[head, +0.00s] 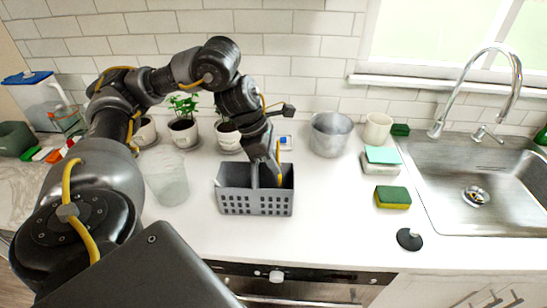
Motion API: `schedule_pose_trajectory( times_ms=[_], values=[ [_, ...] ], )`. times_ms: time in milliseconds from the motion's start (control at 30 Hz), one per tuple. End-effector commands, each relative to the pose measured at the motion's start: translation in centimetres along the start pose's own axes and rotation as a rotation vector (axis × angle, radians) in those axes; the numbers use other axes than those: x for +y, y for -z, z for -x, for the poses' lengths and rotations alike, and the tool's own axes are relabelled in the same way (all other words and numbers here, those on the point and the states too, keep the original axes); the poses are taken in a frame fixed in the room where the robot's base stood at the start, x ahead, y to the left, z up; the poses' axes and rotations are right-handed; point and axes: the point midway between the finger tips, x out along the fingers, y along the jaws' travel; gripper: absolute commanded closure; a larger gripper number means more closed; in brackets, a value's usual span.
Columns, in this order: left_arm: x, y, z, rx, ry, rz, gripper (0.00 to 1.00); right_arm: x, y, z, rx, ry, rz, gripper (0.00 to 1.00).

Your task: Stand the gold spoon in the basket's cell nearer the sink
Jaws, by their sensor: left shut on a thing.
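The grey basket (232,203) stands on the white counter, with slotted walls and an open top. My left gripper (270,168) points down into the basket at its right side, the side nearer the sink (440,185). It is shut on the gold spoon (279,173), of which only a thin yellow-gold strip shows at the fingers. The strip looks near upright, inside the basket's right part. The spoon's lower end is hidden by the basket's front wall, so I cannot tell whether it touches the floor. My right gripper is not in view.
A clear glass container (167,180) stands left of the basket. Potted plants (183,131) are behind it. A metal pot (330,134), a cream cup (377,128), sponges (392,197) and a black disc (409,239) lie to the right.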

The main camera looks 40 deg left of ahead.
Motion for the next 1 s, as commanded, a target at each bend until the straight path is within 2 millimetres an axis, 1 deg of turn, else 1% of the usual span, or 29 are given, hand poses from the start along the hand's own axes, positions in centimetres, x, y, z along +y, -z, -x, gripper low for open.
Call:
schedule_pose_trajectory(
  times_ms=[100, 133, 300, 567, 667, 767, 1000],
  values=[
    [0.0, 0.0, 0.0, 0.0, 0.0, 0.0, 1.0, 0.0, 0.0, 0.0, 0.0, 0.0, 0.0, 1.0],
    [0.0, 0.0, 0.0, 0.0, 0.0, 0.0, 0.9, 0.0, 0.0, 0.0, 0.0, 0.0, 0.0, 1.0],
    [0.0, 0.0, 0.0, 0.0, 0.0, 0.0, 0.68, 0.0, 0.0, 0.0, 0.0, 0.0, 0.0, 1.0],
    [0.0, 0.0, 0.1, 0.0, 0.0, 0.0, 0.67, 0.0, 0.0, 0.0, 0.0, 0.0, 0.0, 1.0],
    [0.0, -0.1, 0.6, 0.0, -0.001, 0.0, 0.67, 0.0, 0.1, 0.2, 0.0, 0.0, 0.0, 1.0],
    [0.1, -0.1, 1.9, -0.002, -0.004, 0.0, 0.67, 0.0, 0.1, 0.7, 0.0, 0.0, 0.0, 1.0],
    [0.1, -0.2, 6.5, -0.003, -0.004, 0.0, 0.67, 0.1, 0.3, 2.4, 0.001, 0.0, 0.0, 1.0]
  ],
)
